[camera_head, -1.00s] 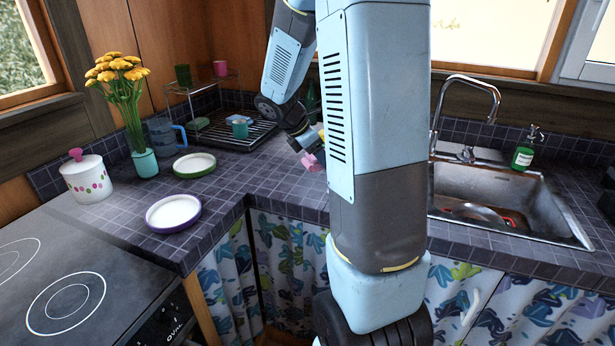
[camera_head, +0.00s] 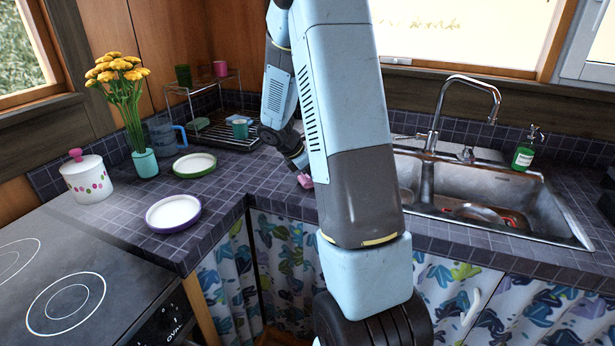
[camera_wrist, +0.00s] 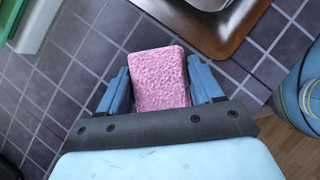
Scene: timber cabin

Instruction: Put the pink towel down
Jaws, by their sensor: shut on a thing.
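The pink towel (camera_wrist: 159,78) shows in the wrist view as a folded, rough-textured block. My gripper (camera_wrist: 160,88) is shut on it, with one blue finger on each side. Dark tiles of the counter (camera_wrist: 95,50) lie beneath it; I cannot tell whether the towel touches them. In the head view a small bit of the pink towel (camera_head: 305,181) shows at the end of my arm, near the counter's front edge, left of the sink. My arm hides most of the gripper there.
The steel sink (camera_head: 535,205) is to the right, with a tap (camera_head: 465,82) and green soap bottle (camera_head: 523,155). A purple-rimmed plate (camera_head: 173,213), a green-rimmed plate (camera_head: 194,165), a lidded pot (camera_head: 87,178) and a flower vase (camera_head: 145,163) stand left. A dish rack (camera_head: 205,120) stands behind.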

